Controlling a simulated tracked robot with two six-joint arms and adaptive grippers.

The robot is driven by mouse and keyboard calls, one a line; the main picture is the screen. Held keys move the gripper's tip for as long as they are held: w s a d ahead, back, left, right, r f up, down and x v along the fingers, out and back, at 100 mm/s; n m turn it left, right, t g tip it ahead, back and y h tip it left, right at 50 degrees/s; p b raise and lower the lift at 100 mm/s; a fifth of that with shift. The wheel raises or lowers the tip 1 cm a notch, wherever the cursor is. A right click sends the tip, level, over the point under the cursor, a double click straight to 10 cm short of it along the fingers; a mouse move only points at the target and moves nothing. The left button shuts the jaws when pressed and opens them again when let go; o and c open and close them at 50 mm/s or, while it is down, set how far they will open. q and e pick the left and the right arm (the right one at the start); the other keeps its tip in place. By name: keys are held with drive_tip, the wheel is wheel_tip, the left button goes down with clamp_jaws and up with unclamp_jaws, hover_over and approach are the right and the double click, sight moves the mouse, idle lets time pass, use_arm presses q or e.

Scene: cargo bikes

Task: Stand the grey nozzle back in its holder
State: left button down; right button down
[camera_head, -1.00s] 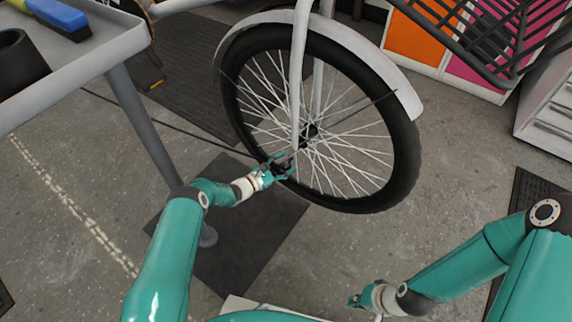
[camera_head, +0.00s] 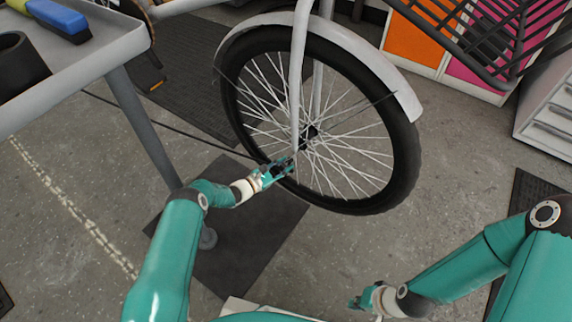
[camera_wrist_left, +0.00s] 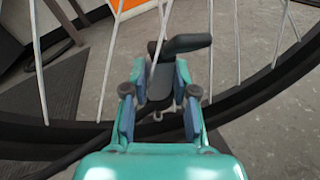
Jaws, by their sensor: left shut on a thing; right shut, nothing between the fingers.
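The grey nozzle (camera_wrist_left: 184,45) shows in the left wrist view as a dark bent piece between the fingers. My left gripper (camera_wrist_left: 160,92) is shut on it, close in front of the bike wheel. In the head view my left gripper (camera_head: 284,168) is beside the lower left of the wheel hub, and the nozzle is too small there to make out clearly. A black open-topped cylinder (camera_head: 22,72) stands on the grey table at the upper left; I cannot tell if it is the holder. My right gripper (camera_head: 356,302) is shut and empty, low over the floor.
The bike's front wheel (camera_head: 403,165) with thin spokes is right by my left gripper. A thin dark hose (camera_head: 165,124) runs from the table side towards that gripper. The grey table (camera_head: 105,50) carries a blue brush (camera_head: 58,18).

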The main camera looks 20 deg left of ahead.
use_arm(q)
drive_tip(key=shift+r, duration=0.15)
idle(0.6)
drive_tip(key=shift+s+d+r+p, duration=0.1)
drive_tip(key=shift+d+r+p, duration=0.1)
drive_tip(key=shift+r+p, duration=0.3)
drive_tip(key=shift+s+d+r+p, duration=0.1)
drive_tip(key=shift+d+r+p, duration=0.05)
drive_tip(key=shift+r+p, duration=0.35)
drive_tip(key=shift+f, duration=0.1)
drive_tip(key=shift+p+v, duration=1)
drive_tip(key=shift+v, duration=0.45)
drive_tip(key=p, duration=0.3)
approach(286, 163)
drive_tip(key=s+a, duration=0.1)
drive_tip(key=shift+s+a+f, duration=0.25)
drive_tip(key=shift+s+f, duration=0.05)
drive_tip(key=shift+s, duration=0.05)
